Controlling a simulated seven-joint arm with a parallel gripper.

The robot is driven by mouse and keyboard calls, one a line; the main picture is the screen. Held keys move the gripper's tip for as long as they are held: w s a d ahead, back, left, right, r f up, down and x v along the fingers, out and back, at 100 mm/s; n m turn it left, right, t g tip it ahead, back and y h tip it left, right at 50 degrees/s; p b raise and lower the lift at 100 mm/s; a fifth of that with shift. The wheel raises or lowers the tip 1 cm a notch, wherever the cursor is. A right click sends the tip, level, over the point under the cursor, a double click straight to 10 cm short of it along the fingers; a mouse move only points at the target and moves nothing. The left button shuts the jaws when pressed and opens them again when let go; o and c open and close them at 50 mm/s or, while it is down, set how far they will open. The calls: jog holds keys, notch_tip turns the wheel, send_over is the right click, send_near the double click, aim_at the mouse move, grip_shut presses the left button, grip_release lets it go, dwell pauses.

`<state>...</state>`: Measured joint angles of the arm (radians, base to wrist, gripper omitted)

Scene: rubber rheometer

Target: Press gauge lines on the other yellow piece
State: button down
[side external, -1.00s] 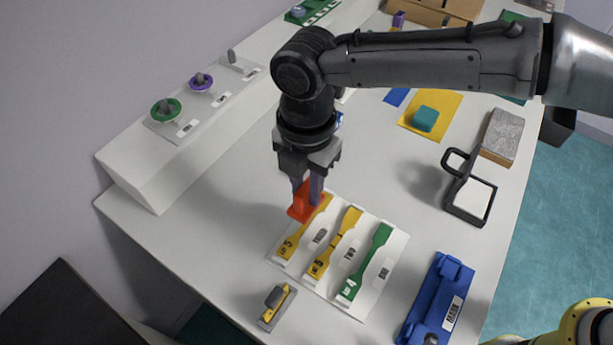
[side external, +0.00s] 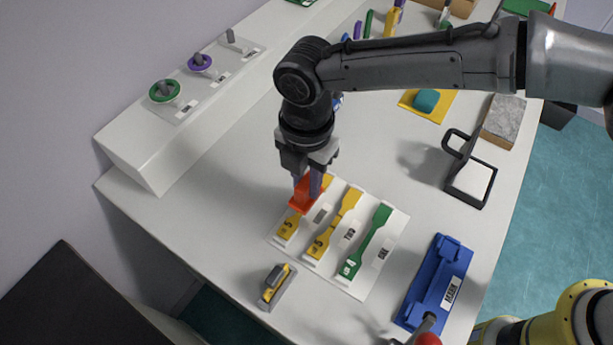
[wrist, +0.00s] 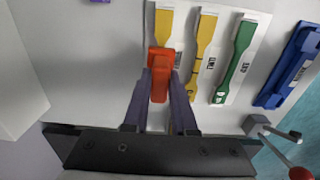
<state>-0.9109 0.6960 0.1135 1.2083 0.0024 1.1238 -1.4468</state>
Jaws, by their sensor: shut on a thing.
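My gripper (side external: 309,183) is shut on an orange-red stamp (side external: 302,196), which also shows between the fingers in the wrist view (wrist: 160,72). The stamp covers the narrow middle of the left yellow dumbbell piece (side external: 287,228); I cannot tell whether it is pressing on it. Both wide ends of that piece show in the wrist view or side view. A second yellow piece (side external: 335,223) lies beside it, with small dark marks on its narrow part. A green piece (side external: 367,243) lies to its right. All rest on a white card (side external: 357,284) with printed labels.
A grey-and-yellow tool (side external: 277,286) lies near the front edge. A blue holder (side external: 436,284) and a black framed stand (side external: 469,183) are on the right. A grey block (side external: 503,122) is farther back. The table left of the card is clear.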

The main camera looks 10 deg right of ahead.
jog(key=shift+f, duration=0.6)
dwell(1.2)
jog(key=shift+r, duration=0.1)
jog(key=shift+r, duration=3.5)
